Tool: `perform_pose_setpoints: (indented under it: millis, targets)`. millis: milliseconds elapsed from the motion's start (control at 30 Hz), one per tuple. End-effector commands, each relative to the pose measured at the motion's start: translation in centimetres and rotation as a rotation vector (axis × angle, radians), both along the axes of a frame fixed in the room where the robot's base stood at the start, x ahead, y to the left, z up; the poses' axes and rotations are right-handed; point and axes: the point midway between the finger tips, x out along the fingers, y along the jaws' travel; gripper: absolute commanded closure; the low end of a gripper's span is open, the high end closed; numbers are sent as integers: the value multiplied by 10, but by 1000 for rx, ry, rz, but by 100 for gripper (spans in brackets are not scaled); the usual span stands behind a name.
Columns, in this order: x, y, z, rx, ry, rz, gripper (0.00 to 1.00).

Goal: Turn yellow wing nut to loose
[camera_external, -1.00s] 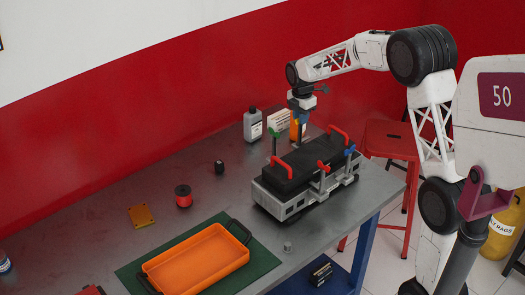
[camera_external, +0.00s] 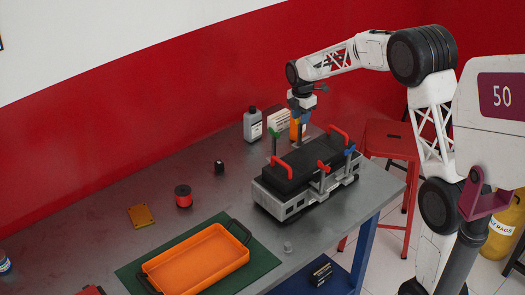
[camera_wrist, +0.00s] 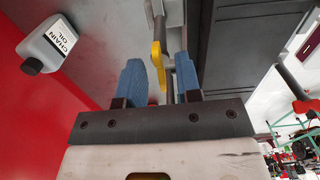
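The yellow wing nut (camera_wrist: 158,64) shows in the wrist view on a grey rod beside the dark engine trainer (camera_wrist: 232,48). My gripper (camera_wrist: 159,75) is open, with one blue finger on each side of the nut. The nut looks closer to the left finger, and a gap shows towards the right finger; I cannot tell whether the left one touches. In the external view my gripper (camera_external: 301,116) points down at the far side of the trainer (camera_external: 291,197). The yellow nut cannot be made out there.
Red handles (camera_external: 339,135), a green knob (camera_external: 274,132) and a blue knob (camera_external: 349,150) stand up around the trainer. A grey oil bottle (camera_external: 253,126) stands behind it. An orange tray (camera_external: 202,262) lies at the front on a green mat.

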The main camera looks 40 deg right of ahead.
Motion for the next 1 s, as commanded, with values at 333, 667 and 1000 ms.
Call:
perform_pose_setpoints:
  millis: [333, 667, 1000]
  targets:
    - [1, 0, 34, -1, -2, 0, 68]
    - [0, 0, 70, 0, -1, 0, 68]
    - [0, 0, 76, 0, -1, 0, 68]
